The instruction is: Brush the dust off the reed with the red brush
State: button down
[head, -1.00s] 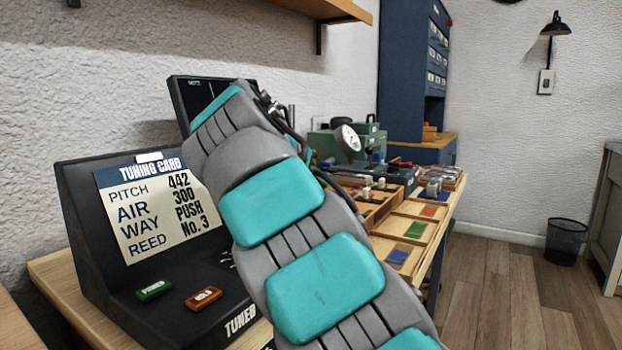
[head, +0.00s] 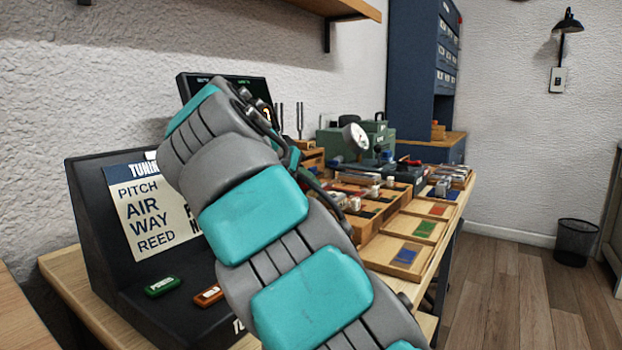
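My arm, grey with teal pads, rises from the bottom edge across the middle of the head view and hides much of the bench. My gripper's fingers do not show; they are hidden beyond the arm. A small red item (head: 408,161) lies near the back of the bench among dark tools; it is too small to tell whether it is the red brush. I cannot make out the reed or any dust on it.
Wooden trays (head: 390,257) with coloured patches line the bench's right side. A round gauge (head: 355,137) stands behind. The floor at right is open, with a bin (head: 575,242).

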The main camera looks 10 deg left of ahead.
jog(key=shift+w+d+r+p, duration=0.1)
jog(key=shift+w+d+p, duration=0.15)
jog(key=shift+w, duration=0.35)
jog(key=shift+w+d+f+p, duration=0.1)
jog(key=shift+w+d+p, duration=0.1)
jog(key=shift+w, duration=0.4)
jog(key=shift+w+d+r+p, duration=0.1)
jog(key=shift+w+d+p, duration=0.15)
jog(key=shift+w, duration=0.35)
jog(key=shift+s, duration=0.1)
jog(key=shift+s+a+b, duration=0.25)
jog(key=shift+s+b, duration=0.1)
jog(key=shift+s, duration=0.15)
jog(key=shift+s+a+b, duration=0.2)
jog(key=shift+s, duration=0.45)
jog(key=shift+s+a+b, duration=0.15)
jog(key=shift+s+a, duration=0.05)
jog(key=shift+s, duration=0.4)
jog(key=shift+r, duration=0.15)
